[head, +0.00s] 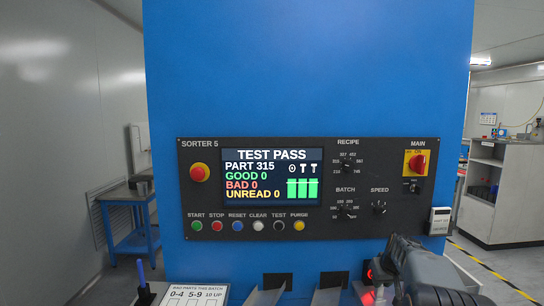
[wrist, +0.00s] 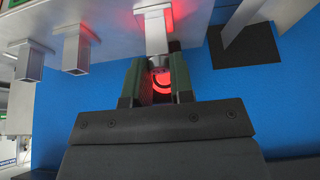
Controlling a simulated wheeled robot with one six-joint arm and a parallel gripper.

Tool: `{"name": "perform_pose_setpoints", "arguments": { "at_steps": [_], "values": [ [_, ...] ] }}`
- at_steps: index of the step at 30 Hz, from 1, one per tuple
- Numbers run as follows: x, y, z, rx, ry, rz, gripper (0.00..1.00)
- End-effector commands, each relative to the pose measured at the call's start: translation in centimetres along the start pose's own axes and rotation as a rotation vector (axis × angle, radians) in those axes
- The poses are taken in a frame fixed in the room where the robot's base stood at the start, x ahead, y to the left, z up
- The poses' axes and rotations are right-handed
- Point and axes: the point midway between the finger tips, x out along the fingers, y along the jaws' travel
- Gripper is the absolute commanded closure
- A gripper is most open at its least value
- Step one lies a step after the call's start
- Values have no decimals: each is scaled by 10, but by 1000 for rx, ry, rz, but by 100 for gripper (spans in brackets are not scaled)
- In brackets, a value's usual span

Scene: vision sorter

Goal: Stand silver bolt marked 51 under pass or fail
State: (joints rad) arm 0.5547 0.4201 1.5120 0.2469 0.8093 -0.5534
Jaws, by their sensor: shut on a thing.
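My gripper (wrist: 158,68) shows in the wrist view, its two dark green fingers closed on a small dark round part (wrist: 161,84) with a glowing red ring. I cannot tell exactly what this part is. It sits at the end of a red-lit square post (wrist: 153,28). No silver bolt and no number 51 can be made out. In the head view the display (head: 272,177) reads TEST PASS, PART 315, with GOOD, BAD and UNREAD all at 0.
The blue sorter has a dark control panel (head: 290,215) with coloured buttons. Two more grey posts (wrist: 75,55) stand beside the lit one. A card (head: 196,293) headed BAD PARTS THIS BATCH stands at lower left, beside a blue peg (head: 141,271). Metal chutes (head: 265,296) are below.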

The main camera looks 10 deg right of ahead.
Motion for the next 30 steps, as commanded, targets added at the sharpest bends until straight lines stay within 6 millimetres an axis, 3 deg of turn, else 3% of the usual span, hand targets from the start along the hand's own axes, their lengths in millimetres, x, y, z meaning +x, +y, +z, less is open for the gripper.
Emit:
{"name": "perform_pose_setpoints", "arguments": {
  "at_steps": [30],
  "values": [
    [-44, 0, -22, 0, 1, 0, 100]
  ]
}}
